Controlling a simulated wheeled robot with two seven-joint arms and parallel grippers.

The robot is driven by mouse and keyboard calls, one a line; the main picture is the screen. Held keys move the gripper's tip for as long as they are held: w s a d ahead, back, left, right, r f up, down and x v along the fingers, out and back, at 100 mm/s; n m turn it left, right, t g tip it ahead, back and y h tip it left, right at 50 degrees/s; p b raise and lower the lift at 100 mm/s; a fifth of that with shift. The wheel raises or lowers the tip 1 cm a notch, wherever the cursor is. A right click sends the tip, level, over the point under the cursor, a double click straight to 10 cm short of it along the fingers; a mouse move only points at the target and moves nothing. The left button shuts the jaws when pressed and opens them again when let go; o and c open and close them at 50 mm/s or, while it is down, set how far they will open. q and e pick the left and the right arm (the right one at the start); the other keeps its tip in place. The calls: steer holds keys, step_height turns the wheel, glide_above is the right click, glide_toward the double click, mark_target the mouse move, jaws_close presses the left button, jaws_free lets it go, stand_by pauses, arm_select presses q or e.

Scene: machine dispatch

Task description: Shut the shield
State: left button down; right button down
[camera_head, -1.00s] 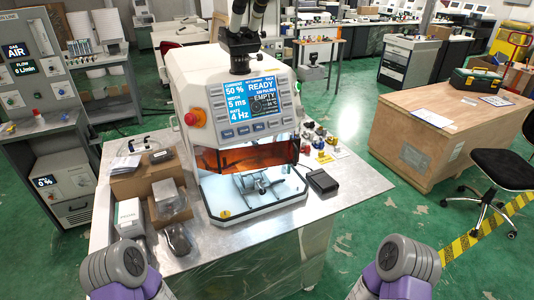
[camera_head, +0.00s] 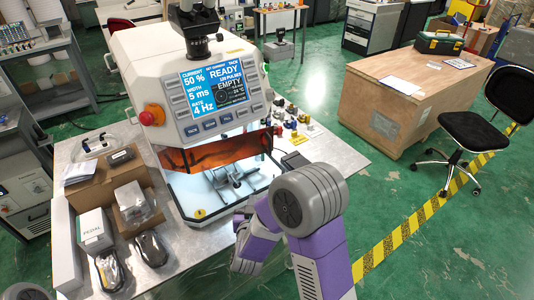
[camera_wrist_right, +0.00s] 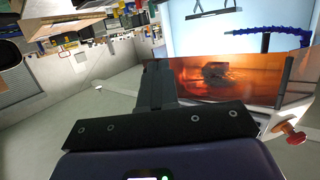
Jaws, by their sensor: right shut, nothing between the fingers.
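The shield (camera_head: 215,152) is a translucent amber panel on the front of the white machine (camera_head: 150,90). It covers the upper part of the lit work opening, and the opening below it is uncovered. In the right wrist view, which looks upside down, the shield (camera_wrist_right: 225,78) spans the right half. My right gripper (camera_head: 242,216) is in front of the machine, below the shield's right part. Its shut, empty fingers (camera_wrist_right: 156,72) overlap the shield's left end in the wrist view; I cannot tell whether they touch. My left gripper is out of view.
A metal fixture (camera_head: 228,176) stands inside the opening. Cardboard boxes (camera_head: 105,190), a white pedal box (camera_head: 95,230) and wrapped items crowd the bench's left side. Small coloured parts (camera_head: 292,122) lie to the right of the machine. A wooden crate (camera_head: 380,115) stands farther right.

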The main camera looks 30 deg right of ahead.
mark_target(270, 149)
step_height(270, 149, up, 7)
steer(key=s+d+m+h, duration=0.1)
steer(key=d+m+h, duration=0.1)
steer(key=h, duration=0.2)
steer(key=x, duration=1.3)
steer(key=shift+w+d+r, duration=0.15)
steer(key=shift+w+r, duration=0.1)
steer(key=shift+w, duration=0.2)
